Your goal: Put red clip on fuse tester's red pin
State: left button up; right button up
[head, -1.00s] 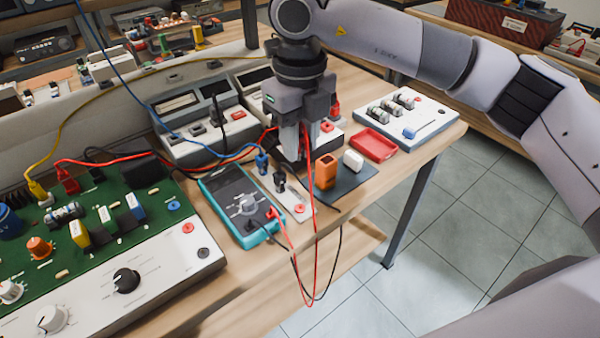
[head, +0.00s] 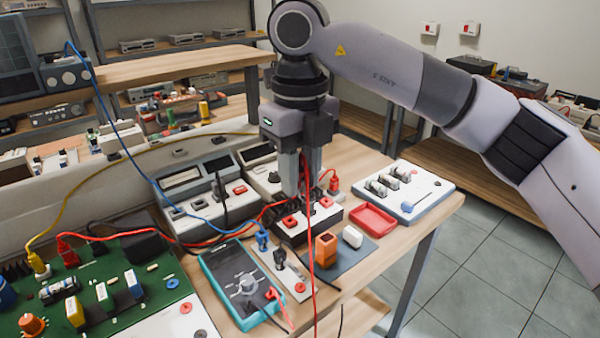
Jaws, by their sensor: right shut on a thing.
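My right gripper (head: 306,197) points down just above a black-and-white box (head: 308,228) that I take for the fuse tester. The box has red parts (head: 290,221) on its top. The fingers are shut on what seems to be the red clip; the clip itself is mostly hidden between them. A red wire (head: 314,255) hangs from the fingers past the front of the bench. I cannot tell whether the clip touches a pin. A second red plug (head: 333,184) with a red wire stands behind the box, to the right. My left gripper is not in view.
A teal multimeter (head: 236,265), a grey mat (head: 350,259) with an orange block (head: 326,248) and a white block, a red tray (head: 373,219) and a white fuse board (head: 408,188) surround the box. Several loose leads cross the bench at left. The bench's right edge is close.

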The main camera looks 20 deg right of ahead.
jog(key=shift+r+p, duration=0.9)
jog(key=shift+r, duration=0.4)
jog(key=shift+r+p, duration=0.4)
jog(key=shift+r, duration=0.05)
jog(key=shift+r+p, duration=0.4)
jog(key=shift+r, duration=0.25)
